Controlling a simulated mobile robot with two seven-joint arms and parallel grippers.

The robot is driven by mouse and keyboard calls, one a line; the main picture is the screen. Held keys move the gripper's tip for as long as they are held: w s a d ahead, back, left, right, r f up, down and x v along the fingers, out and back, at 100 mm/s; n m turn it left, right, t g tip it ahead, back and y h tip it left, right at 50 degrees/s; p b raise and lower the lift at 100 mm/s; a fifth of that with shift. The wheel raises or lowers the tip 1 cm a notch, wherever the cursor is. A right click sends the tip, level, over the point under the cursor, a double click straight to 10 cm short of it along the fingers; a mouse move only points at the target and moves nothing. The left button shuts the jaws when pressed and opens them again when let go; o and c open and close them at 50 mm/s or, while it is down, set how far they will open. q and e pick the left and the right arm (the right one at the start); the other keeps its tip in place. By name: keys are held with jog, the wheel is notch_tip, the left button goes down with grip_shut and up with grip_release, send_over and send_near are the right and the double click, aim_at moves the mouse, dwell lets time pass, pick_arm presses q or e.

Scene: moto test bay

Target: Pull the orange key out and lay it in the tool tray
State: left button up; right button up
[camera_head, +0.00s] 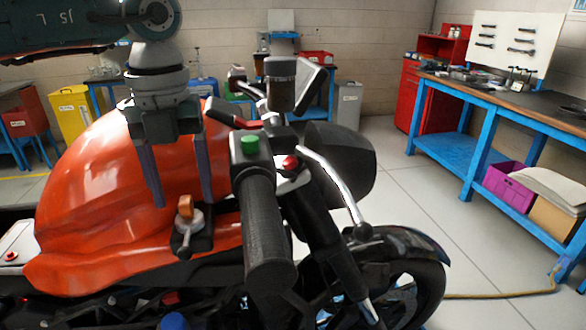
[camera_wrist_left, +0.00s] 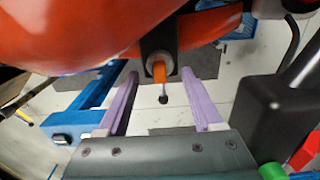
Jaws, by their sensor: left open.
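The orange key (camera_head: 185,206) stands in a round metal lock on a dark bracket (camera_head: 194,240) at the side of the red motorcycle. In the left wrist view the orange key (camera_wrist_left: 159,71) shows between and beyond the fingertips. My left gripper (camera_head: 181,202) comes down from above with its two purple fingers apart and nothing between them. In the left wrist view the left gripper (camera_wrist_left: 157,76) is open, with the key near the middle of the gap; I cannot tell if a finger touches it. The tool tray cannot be made out. My right gripper is not in view.
The red tank (camera_head: 100,165) is left of the fingers. The handlebar grip (camera_head: 265,230), with a green button (camera_head: 250,144), stands close on the right. A blue workbench (camera_head: 480,125) with tools is at the far right. Open floor lies between bike and bench.

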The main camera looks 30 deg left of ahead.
aim_at(185, 199)
pick_arm(q)
jog(key=shift+f+b, duration=0.4)
jog(key=shift+f, duration=0.55)
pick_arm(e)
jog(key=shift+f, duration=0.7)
pick_arm(q)
jog(key=shift+r, duration=0.1)
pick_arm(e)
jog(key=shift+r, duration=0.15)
pick_arm(q)
grip_shut()
jog(key=shift+r+p, duration=0.15)
jog(key=shift+p, duration=0.2)
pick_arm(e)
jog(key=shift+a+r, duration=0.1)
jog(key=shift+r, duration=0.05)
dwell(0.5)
pick_arm(q)
jog(key=shift+r+p, duration=2.4)
jog(key=shift+r, duration=0.45)
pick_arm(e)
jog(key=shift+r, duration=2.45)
